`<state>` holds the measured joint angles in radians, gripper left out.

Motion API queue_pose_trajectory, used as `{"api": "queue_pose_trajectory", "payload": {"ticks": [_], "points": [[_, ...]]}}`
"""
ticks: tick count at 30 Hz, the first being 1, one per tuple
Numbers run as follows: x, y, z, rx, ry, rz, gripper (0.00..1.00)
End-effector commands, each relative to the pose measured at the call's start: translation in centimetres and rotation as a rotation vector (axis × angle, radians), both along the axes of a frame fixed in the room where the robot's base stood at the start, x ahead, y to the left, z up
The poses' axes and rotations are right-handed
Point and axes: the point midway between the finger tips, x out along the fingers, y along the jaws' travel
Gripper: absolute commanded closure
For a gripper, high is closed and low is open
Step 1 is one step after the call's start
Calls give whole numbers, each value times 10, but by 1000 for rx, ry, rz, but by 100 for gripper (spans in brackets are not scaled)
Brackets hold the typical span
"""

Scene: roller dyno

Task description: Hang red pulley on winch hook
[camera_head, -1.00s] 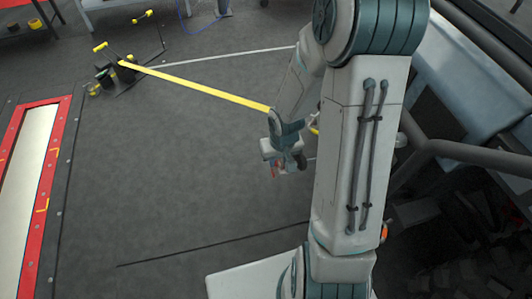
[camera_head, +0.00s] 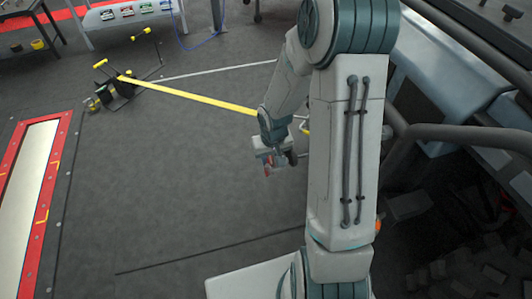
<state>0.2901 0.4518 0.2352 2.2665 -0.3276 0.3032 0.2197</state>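My gripper (camera_head: 277,166) hangs below my wrist near the middle of the view, above the grey floor. It is small and partly dark. A small red piece (camera_head: 267,169) shows at its end and may be the red pulley; whether the fingers hold it is not clear. A yellow strap (camera_head: 190,97) runs taut from a black winch stand with yellow-tipped parts (camera_head: 121,84) at the upper left to behind my forearm. A small yellow piece (camera_head: 306,127) shows beside my arm, perhaps the strap's hook end. I cannot make out the winch hook clearly.
A red-framed floor plate (camera_head: 63,127) lies at the left. A vehicle's bars and blue-grey body (camera_head: 440,90) stand close on the right. A bench with small coloured items (camera_head: 125,14) is at the top. The middle floor is open.

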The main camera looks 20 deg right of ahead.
Motion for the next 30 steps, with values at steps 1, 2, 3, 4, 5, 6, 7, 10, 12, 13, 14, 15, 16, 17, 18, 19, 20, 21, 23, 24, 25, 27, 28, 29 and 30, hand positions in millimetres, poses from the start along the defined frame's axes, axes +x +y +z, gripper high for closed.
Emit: {"api": "queue_pose_trajectory", "payload": {"ticks": [1,2,3,4,5,6,7,10,12,13,14,15,16,17,18,19,20,21,23,24,25,27,28,29,30], "points": [[-52,3,-17,10,130,-33,54],[-51,3,-14,10,127,-32,54],[-50,2,-7,9,124,-31,54],[-49,2,-2,9,121,-32,52],[-48,2,5,9,115,-32,48],[-47,1,15,8,104,-33,48],[-47,0,23,7,96,-34,48],[-46,-1,52,5,60,-31,48],[-44,-2,71,1,42,-29,48],[-42,-3,79,0,37,-27,48],[-40,-3,85,-1,33,-25,48],[-36,-3,93,-1,30,-23,48],[-31,-3,99,-1,28,-21,48],[-26,-2,103,-1,28,-19,48],[-19,-2,108,0,29,-15,48],[-14,-1,111,0,31,-12,48],[-10,0,113,1,31,-9,48],[-5,1,115,2,35,-6,48],[0,2,119,1,34,-1,48],[1,3,122,1,32,1,48],[1,4,124,1,31,3,48],[1,4,128,1,28,5,48],[1,4,129,1,27,5,48],[2,4,129,1,26,5,48],[2,3,129,1,26,4,48]]}}
